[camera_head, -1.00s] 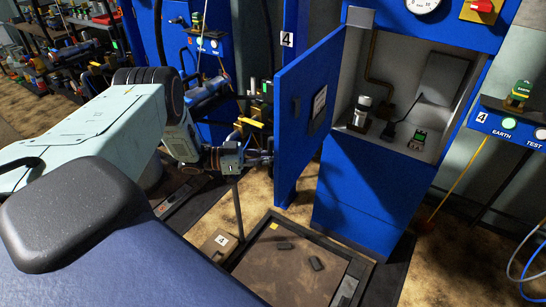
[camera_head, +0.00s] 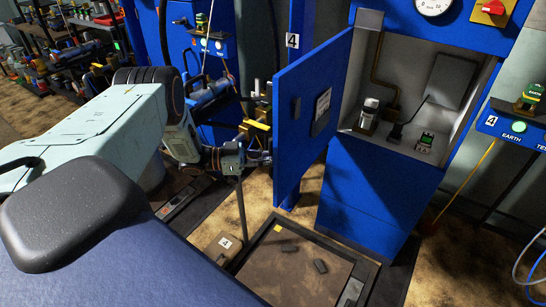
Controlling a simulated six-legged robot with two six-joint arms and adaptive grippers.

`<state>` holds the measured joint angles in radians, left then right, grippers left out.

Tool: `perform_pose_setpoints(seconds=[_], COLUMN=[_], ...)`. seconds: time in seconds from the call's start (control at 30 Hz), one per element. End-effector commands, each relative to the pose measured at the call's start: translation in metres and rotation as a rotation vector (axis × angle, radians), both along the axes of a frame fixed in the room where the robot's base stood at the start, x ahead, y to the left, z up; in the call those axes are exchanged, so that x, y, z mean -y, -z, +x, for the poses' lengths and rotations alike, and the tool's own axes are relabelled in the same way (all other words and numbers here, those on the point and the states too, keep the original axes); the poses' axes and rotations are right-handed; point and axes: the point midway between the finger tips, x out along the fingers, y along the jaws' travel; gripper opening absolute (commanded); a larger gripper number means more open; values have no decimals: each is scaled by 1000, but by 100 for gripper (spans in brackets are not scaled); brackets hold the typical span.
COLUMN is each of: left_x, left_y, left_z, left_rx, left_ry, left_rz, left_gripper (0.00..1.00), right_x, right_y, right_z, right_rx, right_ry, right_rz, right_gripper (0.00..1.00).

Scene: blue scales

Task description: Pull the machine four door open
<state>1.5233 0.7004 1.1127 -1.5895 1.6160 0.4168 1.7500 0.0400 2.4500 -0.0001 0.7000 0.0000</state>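The blue door (camera_head: 305,105) of the machine four cabinet (camera_head: 370,195) stands open, swung out to the left of the opening. A small dark handle (camera_head: 297,107) and a dark panel with a white label (camera_head: 321,110) are on the face I see. My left gripper (camera_head: 262,150) is at the door's free left edge, around mid-height. Its fingertips are small and partly lost against the edge, so I cannot tell whether they touch it or how far apart they are. My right gripper is out of view.
Inside the cabinet are a silver-topped cylinder (camera_head: 367,112) and a small device with a green screen (camera_head: 426,141). A framed floor plate (camera_head: 290,260) lies in front. A control box with a green EARTH button (camera_head: 519,127) is at the right.

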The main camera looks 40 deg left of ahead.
Motion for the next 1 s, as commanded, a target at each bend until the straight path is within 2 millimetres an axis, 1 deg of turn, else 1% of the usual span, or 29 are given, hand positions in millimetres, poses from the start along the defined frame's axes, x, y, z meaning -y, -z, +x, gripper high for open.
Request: perform_pose_setpoints(seconds=[0.03, 0.1, 0.13, 0.4, 0.43, 0.77, 0.87, 1.0], left_x=[1, 0, 0, -1, -2, -4, -12, -33], left_y=[5, 5, 5, 4, 3, 2, 2, 3], left_z=[-6, -6, -6, -4, -4, -4, -9, -25], left_rx=[-16, -16, -15, -10, -9, -5, -5, -5], left_ry=[7, 7, 7, 6, 6, 4, 1, 0], left_rz=[-2, -2, -2, 0, 0, 1, 1, 2], left_gripper=[0, 0, 10, 33, 35, 35, 35, 35], right_x=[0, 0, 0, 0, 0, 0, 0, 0], right_y=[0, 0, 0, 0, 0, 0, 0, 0], right_z=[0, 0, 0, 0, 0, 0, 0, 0], right_rx=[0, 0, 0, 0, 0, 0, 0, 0], right_ry=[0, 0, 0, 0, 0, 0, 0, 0], right_rz=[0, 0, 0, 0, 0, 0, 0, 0], right_gripper=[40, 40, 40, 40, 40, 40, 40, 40])
